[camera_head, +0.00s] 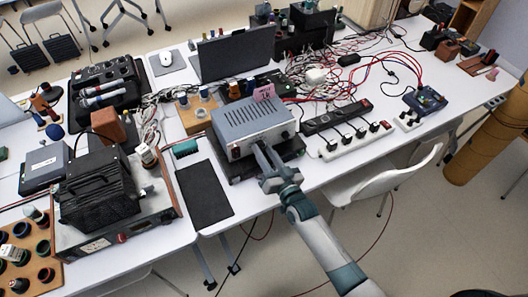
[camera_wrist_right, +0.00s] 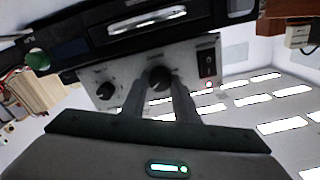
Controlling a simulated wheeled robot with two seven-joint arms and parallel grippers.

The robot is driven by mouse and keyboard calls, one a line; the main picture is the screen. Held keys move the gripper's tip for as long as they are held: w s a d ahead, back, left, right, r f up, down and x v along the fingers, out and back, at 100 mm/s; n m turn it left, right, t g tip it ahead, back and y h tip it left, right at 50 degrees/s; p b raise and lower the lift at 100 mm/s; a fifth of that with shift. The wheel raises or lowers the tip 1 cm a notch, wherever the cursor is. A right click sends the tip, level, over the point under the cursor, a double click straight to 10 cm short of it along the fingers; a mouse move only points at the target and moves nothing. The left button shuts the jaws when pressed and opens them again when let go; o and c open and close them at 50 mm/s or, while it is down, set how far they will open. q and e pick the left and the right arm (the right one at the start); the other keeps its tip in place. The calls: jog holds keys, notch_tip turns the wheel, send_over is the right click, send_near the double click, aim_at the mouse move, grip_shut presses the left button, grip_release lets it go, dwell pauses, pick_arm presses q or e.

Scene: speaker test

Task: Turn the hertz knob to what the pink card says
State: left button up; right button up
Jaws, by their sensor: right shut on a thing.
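A grey box (camera_head: 250,118) with a slotted top stands near the table's front edge. A pink card (camera_head: 264,92) stands at its back; the lower line of its small writing looks like "1K", but I cannot read it surely. The right wrist view shows the box's front panel (camera_wrist_right: 132,75) with two dark knobs: a middle knob (camera_wrist_right: 160,77) and an outer knob (camera_wrist_right: 105,91). Their labels and settings are too small to read. My right gripper (camera_head: 264,152) is at the panel, its fingers (camera_wrist_right: 161,92) shut on the middle knob. My left gripper is not in view.
A switch (camera_wrist_right: 207,64) and a red light (camera_wrist_right: 208,85) sit beside the held knob. A white power strip (camera_head: 355,141) lies right of the box, a black mat (camera_head: 204,193) left. A white chair (camera_head: 385,175) stands in front of the table.

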jog(key=shift+f, duration=0.1)
dwell(0.4)
jog(key=o, duration=1.1)
jog(key=shift+c, duration=0.2)
jog(key=shift+s+d, duration=0.1)
jog(key=shift+s, duration=0.05)
jog(key=b+v, duration=0.4)
jog(key=v, duration=1.3)
